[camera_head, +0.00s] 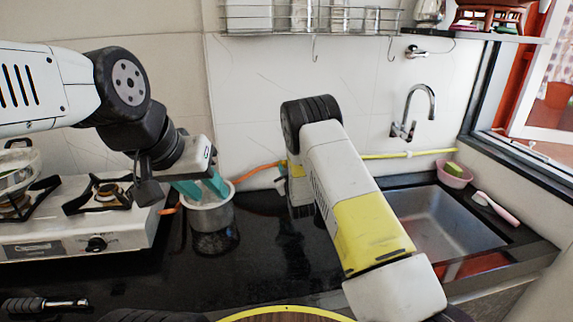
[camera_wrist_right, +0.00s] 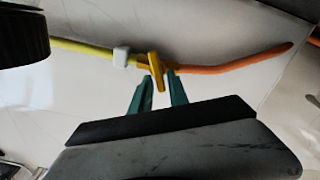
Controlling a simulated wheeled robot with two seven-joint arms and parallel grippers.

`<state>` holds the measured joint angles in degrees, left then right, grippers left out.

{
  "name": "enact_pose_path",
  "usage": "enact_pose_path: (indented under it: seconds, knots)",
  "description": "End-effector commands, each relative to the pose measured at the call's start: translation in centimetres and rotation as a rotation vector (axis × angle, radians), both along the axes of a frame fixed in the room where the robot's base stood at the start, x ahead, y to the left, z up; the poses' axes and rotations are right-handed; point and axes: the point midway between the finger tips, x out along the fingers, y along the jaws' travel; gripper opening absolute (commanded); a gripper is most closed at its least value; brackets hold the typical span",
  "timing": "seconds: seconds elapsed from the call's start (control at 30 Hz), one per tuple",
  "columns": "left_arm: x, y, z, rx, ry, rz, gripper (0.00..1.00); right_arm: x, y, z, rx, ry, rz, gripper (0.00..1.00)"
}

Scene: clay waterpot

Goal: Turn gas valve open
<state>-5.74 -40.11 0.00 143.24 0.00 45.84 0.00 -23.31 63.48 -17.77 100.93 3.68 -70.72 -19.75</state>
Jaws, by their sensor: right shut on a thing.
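The yellow gas valve handle (camera_wrist_right: 155,68) sits on the pipe along the wall in the right wrist view. A yellow pipe (camera_wrist_right: 85,50) joins it on one side and an orange hose (camera_wrist_right: 235,63) on the other. My right gripper (camera_wrist_right: 161,86) has its green fingertips on either side of the handle and is shut on it. In the head view, my right arm hides the right fingertips and most of the valve.
A gas stove (camera_head: 75,235) stands at the left. A sink (camera_head: 440,225) with a tap (camera_head: 409,115) lies at the right, with a pink bowl (camera_head: 454,174) behind it. A wire rack (camera_head: 310,18) hangs above. The dark counter (camera_head: 260,255) is clear in the middle.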

Motion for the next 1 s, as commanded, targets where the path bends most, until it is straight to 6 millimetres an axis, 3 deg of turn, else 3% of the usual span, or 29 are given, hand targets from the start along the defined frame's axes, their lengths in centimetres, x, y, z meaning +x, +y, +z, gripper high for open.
enact_pose_path:
  seconds: [1.0]
  knots:
    - [0.0, 0.0, 0.0, 0.000, 0.000, 0.000, 0.36, -0.3, 1.1, -1.1, -0.914, -0.184, 0.007, 0.00]
